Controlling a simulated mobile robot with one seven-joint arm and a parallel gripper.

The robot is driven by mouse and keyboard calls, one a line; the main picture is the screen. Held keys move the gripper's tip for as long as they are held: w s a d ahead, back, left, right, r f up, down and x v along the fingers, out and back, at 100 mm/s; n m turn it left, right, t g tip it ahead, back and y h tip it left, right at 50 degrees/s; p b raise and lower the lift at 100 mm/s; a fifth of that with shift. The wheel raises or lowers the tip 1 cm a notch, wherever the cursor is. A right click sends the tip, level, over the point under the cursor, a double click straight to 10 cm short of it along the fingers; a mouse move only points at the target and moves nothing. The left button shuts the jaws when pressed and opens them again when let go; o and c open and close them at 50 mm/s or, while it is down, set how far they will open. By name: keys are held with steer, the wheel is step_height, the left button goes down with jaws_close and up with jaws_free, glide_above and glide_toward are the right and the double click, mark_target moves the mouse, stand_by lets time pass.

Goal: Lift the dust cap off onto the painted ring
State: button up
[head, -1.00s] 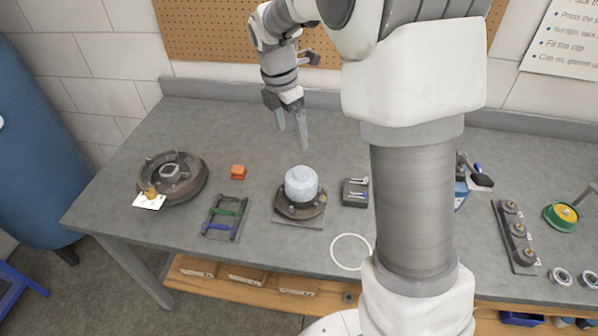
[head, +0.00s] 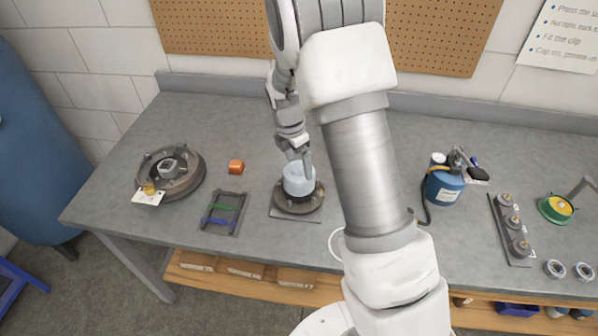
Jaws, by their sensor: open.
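The dust cap (head: 298,181) is a pale blue-white cylinder. It sits upright on a dark round hub (head: 299,206) on a grey base plate near the middle of the bench. My gripper (head: 302,166) is open and points down at the cap, its fingers reaching the cap's top from behind. One finger shows at the cap's right side. I cannot tell whether the fingers touch it. The painted ring (head: 332,243) is a thin white circle on the bench, right and front of the hub. My arm hides most of it.
A blue canister (head: 444,183) and a row of posts (head: 511,228) stand to the right.

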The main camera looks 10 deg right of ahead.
steer(key=shift+f, duration=0.2)
jaws_close()
stand_by(0.4)
steer(key=shift+r, duration=0.1)
